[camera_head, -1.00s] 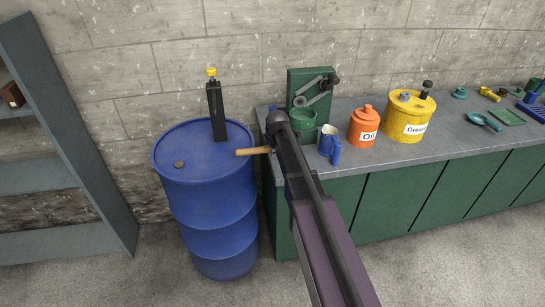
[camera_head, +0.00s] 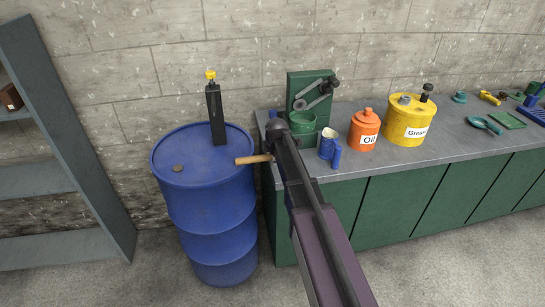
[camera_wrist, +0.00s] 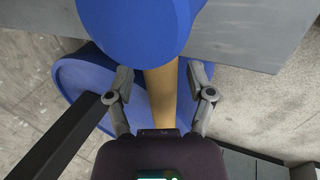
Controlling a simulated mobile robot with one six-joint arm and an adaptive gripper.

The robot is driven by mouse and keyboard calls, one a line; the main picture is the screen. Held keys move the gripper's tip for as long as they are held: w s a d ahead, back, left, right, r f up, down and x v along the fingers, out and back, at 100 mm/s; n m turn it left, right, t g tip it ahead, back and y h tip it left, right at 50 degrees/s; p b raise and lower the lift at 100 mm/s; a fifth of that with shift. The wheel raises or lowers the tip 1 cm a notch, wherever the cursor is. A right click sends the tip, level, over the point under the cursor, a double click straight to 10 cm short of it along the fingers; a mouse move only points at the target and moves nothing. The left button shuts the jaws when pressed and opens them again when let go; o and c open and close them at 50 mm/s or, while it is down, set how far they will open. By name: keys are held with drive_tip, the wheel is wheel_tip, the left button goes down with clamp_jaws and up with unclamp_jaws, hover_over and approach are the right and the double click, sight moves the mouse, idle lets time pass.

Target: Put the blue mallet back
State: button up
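The blue mallet shows in the wrist view as a big blue head (camera_wrist: 135,25) at the top and a wooden handle (camera_wrist: 161,95) running down from it. My gripper (camera_wrist: 161,75) has one finger on each side of the handle, with a narrow gap visible on both sides. The handle's lower end is hidden by my palm. In the head view the handle (camera_head: 254,159) sticks out left of my arm, between the blue drum and the counter's left end. My arm hides my fingers there. I cannot tell whether the blue shape (camera_head: 327,146) right of my arm is the mallet's head or a mug.
The blue drum (camera_head: 205,215) carries a black pump (camera_head: 215,112). The grey-topped green counter (camera_head: 400,160) holds an orange oil can (camera_head: 364,130), a yellow grease can (camera_head: 410,120), a green machine (camera_head: 308,90) and several tools. A grey shelf (camera_head: 60,175) stands at left.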

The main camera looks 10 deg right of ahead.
drive_tip(key=shift+f, duration=0.2)
drive_tip(key=p+v, duration=1.2)
drive_tip(key=v, duration=0.2)
idle(0.7)
drive_tip(key=shift+s+d, duration=0.1)
idle(0.5)
drive_tip(key=s+f+m+g, duration=0.1)
drive_tip(key=s+m+g, duration=0.3)
drive_tip(key=s+m, duration=1.4)
drive_tip(key=s, duration=0.5)
drive_tip(key=shift+s+a+f, duration=0.25)
drive_tip(key=shift+s+a, duration=0.1)
drive_tip(key=shift+s, duration=0.05)
drive_tip(key=shift+f, duration=0.1)
drive_tip(key=shift+f, duration=0.3)
idle(0.3)
